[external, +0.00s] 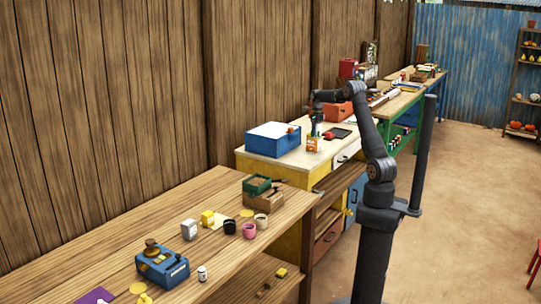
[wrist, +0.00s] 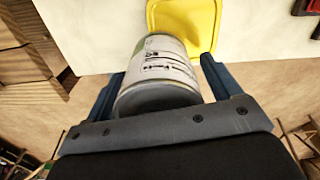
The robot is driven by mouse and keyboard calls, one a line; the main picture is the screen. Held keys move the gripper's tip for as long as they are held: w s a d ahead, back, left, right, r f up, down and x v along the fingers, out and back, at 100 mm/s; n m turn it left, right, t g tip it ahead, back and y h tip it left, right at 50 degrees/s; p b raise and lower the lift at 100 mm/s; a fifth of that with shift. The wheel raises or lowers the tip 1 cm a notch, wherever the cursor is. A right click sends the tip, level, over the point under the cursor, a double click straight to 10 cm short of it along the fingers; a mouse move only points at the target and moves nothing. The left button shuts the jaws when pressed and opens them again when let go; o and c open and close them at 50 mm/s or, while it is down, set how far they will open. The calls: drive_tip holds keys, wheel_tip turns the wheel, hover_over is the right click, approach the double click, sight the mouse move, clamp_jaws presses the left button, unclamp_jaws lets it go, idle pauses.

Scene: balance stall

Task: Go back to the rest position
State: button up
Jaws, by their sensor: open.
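My gripper (wrist: 160,80) is open in the wrist view, its two dark fingers on either side of a can (wrist: 160,68) with a whitish label and a grey end. I cannot tell whether the fingers touch the can. A yellow piece (wrist: 188,22) with a rounded corner lies just beyond the can. In the external view my gripper (external: 315,128) hangs low over the pale bench top (external: 270,164), close to a small orange and white item (external: 313,145). The fingertips are too small to make out there.
A blue box (external: 273,140) stands left of my gripper, with a dark flat item (external: 340,133) to the right. A red-orange box (external: 338,111) is behind.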

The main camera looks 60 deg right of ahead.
wheel_tip(320, 180, up, 11)
drive_tip(key=shift+w+r, duration=0.1)
wheel_tip(320, 180, down, 12)
drive_tip(key=shift+f, duration=0.1)
wheel_tip(320, 180, up, 4)
drive_tip(key=shift+r, duration=0.2)
drive_tip(key=s+d+r, duration=0.5)
drive_tip(key=s+r, duration=0.6)
drive_tip(key=r, duration=0.1)
drive_tip(key=w+a+n, duration=0.3)
drive_tip(key=w+a, duration=0.4)
drive_tip(key=a, duration=0.5)
drive_tip(key=w+a+n, duration=0.4)
drive_tip(key=w+a, duration=0.3)
drive_tip(key=a, duration=0.5)
drive_tip(key=w+a+n, duration=0.3)
drive_tip(key=w+a, duration=0.4)
drive_tip(key=a, duration=0.4)
drive_tip(key=shift+w+a+r, duration=0.15)
drive_tip(key=shift+a+r, duration=0.2)
drive_tip(key=shift+a, duration=0.05)
